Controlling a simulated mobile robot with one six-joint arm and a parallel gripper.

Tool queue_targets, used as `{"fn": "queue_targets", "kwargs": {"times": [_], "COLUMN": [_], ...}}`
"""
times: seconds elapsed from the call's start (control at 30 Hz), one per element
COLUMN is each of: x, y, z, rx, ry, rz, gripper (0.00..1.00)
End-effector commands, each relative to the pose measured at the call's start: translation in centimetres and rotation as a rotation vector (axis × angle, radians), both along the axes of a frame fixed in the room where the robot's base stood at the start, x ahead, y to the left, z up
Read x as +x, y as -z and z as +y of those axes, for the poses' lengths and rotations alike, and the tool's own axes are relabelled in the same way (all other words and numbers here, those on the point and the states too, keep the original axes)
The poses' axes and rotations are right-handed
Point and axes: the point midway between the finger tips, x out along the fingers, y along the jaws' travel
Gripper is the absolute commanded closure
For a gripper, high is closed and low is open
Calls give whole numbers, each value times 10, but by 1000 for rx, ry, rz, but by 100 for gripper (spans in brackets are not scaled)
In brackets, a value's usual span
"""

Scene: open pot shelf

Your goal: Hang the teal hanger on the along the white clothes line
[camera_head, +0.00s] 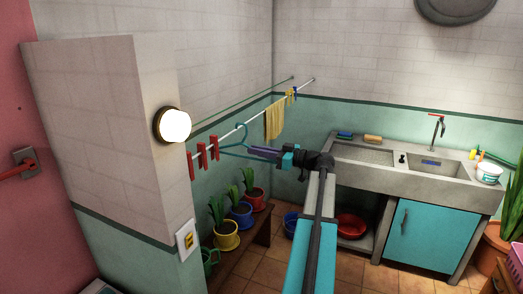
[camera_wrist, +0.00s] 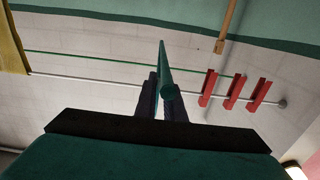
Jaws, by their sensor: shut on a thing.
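The teal hanger (camera_head: 233,147) is held out level toward the white clothes line (camera_head: 258,114), with its hook (camera_head: 242,127) overlapping the line in the head view. I cannot tell whether the hook touches it. My gripper (camera_head: 262,152) is shut on the hanger's near part. In the wrist view the hanger (camera_wrist: 165,72) shows edge-on between the dark fingers of my gripper (camera_wrist: 163,97). The white line (camera_wrist: 90,80) passes behind the hanger there. The hook is not distinguishable in the wrist view.
Red clothespins (camera_head: 202,154) sit on the line left of the hanger, and a yellow cloth (camera_head: 275,119) hangs to the right. A green line (camera_head: 235,104) runs behind. Potted plants (camera_head: 240,212) stand below on a bench. A sink (camera_head: 430,167) is at the right.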

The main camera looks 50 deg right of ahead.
Motion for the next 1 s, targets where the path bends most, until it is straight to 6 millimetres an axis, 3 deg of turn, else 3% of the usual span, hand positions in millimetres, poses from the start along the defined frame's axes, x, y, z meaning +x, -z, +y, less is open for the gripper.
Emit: {"fn": "queue_targets", "kwargs": {"times": [0.87, 1.0], "x": [42, 41], "y": [-1, 10], "z": [11, 11], "rx": [0, 0], "ry": [-2, -1], "rz": [0, 0], "gripper": [100, 100]}}
